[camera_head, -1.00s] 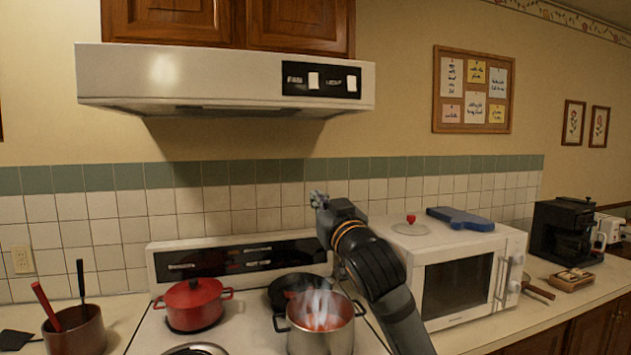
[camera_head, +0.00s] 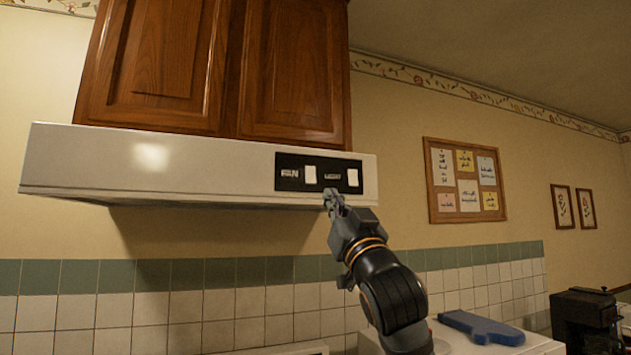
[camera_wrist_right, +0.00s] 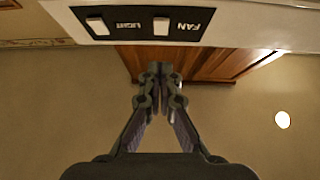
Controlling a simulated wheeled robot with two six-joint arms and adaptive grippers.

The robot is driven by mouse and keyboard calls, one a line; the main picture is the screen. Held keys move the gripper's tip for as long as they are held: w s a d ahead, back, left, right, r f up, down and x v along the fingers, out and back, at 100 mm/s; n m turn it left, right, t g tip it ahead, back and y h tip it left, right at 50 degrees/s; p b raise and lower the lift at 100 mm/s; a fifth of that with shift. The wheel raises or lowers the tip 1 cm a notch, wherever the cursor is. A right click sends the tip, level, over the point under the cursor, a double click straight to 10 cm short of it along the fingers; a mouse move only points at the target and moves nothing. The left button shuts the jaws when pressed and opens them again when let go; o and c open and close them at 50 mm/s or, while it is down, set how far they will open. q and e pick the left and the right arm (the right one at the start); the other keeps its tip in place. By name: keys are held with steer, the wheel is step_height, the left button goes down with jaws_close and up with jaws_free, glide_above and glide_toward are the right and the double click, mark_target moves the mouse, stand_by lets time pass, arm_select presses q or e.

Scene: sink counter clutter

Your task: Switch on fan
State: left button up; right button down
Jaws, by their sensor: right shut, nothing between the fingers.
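The white range hood (camera_head: 200,170) hangs under the wooden cabinets. Its black switch panel (camera_head: 318,186) carries a white fan switch (camera_head: 310,174) next to the word FAN and a white light switch (camera_head: 353,177) next to LIGHT. In the wrist view the panel is upside down, with the fan switch (camera_wrist_right: 161,26) right of the light switch (camera_wrist_right: 97,26). My right gripper (camera_head: 333,196) is shut and empty, in front of the hood's lower edge, just below the panel and between the two switches. Its fingers (camera_wrist_right: 160,72) show below the panel in the wrist view. My left gripper is out of view.
Wooden cabinets (camera_head: 212,72) sit above the hood. A corkboard (camera_head: 465,181) with notes hangs on the wall to the right. Below are a blue cutting board (camera_head: 482,327) and a black coffee maker (camera_head: 586,318). The space in front of the hood's left part is clear.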

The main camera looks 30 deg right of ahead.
mark_target(312, 182)
steer(key=p+x, duration=0.1)
steer(key=x, duration=0.2)
steer(key=p+x, duration=0.2)
steer(key=x, duration=0.1)
steer(key=f+p+x, duration=0.1)
steer(key=p+x, duration=0.1)
steer(key=x, duration=0.1)
steer(key=shift+w, duration=0.4)
steer(key=shift+w+d+f+p, duration=0.2)
steer(key=shift+w+p, duration=0.15)
steer(key=shift+w, duration=0.15)
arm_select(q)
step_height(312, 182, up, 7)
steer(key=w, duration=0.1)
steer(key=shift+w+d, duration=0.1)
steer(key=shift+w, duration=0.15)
arm_select(e)
steer(key=shift+w+f+b, duration=0.3)
steer(key=shift+w, duration=0.1)
steer(key=shift+d+r, duration=0.1)
steer(key=shift+r, duration=0.05)
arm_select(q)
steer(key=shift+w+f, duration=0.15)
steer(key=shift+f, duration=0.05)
arm_select(e)
steer(key=shift+w, duration=0.1)
